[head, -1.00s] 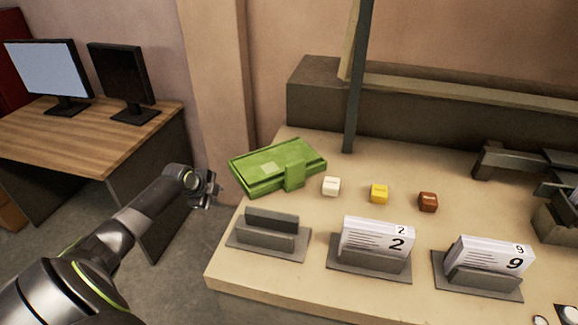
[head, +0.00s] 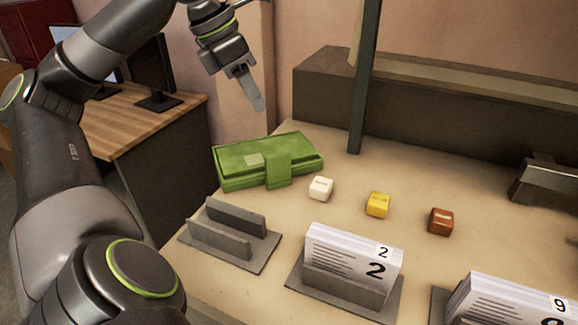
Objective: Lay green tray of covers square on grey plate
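The green tray (head: 232,179) lies flat at the table's far left corner, slightly turned, with a green flap over its front and a pale label on top. My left gripper (head: 257,103) hangs above its back edge, fingers pointing down, apart from it. The fingers overlap in this view, so their gap does not show. No bare flat grey plate shows; a grey base with two upright walls (head: 219,240) stands empty in front of the tray.
White (head: 321,188), yellow (head: 378,205) and brown (head: 440,221) cubes stand in a row right of the tray. Card stacks marked 2 (head: 352,262) and 9 (head: 510,303) stand in grey holders in front. A dark post (head: 364,90) rises behind.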

